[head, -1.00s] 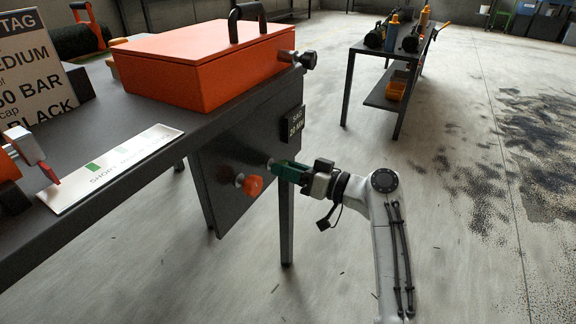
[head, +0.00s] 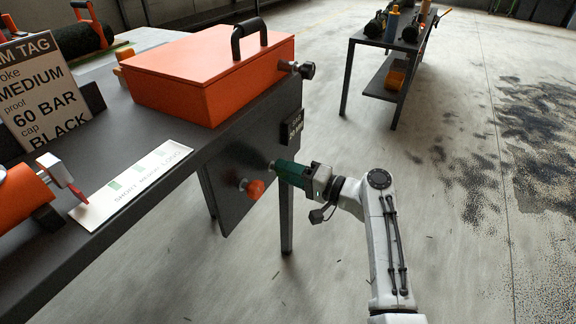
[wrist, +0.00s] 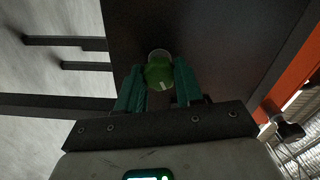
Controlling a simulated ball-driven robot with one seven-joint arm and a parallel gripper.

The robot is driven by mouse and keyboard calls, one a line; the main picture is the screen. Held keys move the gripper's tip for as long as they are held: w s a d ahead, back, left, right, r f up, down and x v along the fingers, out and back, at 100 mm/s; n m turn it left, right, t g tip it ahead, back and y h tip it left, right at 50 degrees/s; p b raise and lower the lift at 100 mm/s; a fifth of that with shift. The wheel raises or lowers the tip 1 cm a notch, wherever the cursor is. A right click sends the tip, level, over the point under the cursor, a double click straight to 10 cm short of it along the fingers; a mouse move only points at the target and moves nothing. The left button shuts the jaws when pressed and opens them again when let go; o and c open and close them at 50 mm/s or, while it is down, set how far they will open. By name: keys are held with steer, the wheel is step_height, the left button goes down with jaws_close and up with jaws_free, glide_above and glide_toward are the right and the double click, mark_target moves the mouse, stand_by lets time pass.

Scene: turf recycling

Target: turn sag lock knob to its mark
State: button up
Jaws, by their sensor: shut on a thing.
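In the wrist view a green round knob (wrist: 159,73) with a pale line on its face sits between the two green fingers of my gripper (wrist: 160,85). The fingers are shut on it. In the head view my gripper (head: 278,168) reaches the dark side panel (head: 232,195) of the bench, and its fingers hide most of the knob. An orange knob (head: 255,189) on a short stem stands beside it, to the lower left, apart from my fingers. A small dark label plate (head: 291,126) is above my gripper. I cannot see a mark for the green knob.
An orange box (head: 210,75) with a black handle and a side knob (head: 306,70) stands on the bench above.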

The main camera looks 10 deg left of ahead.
steer(key=shift+m+p, duration=0.5)
steer(key=shift+m, duration=0.6)
steer(key=o, duration=1)
steer(key=shift+o, duration=0.2)
steer(key=shift+d, duration=0.15)
steer(key=p+v, duration=0.2)
steer(key=v, duration=0.8)
steer(key=shift+d+p, duration=0.3)
steer(key=shift+s, duration=0.1)
